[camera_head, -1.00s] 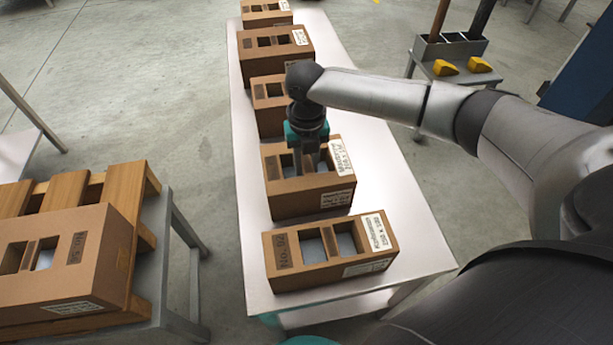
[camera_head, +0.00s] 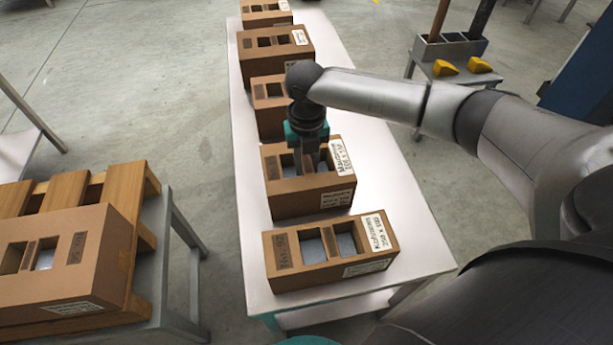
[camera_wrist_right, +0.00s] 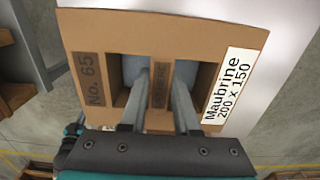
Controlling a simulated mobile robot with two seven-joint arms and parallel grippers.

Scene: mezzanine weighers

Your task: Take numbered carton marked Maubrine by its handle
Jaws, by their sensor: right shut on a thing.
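The carton marked Maubrine (camera_head: 309,197) is a brown box with two top openings and a bar between them as its handle. It stands on the white table, second from the near end. In the right wrist view the carton (camera_wrist_right: 160,38) shows "No. 65" and a white label reading "Maubrine 200 x 150". My right gripper (camera_head: 307,165) reaches down from above with one finger in each opening. In the wrist view its fingers (camera_wrist_right: 160,95) are shut on the handle bar. My left gripper is not in view.
A carton (camera_head: 330,248) stands in front on the white table (camera_head: 400,215), and several more stand in a row behind. Another carton (camera_head: 62,262) lies on a wooden pallet (camera_head: 140,270) at left. A stand with yellow blocks (camera_head: 446,68) is at back right.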

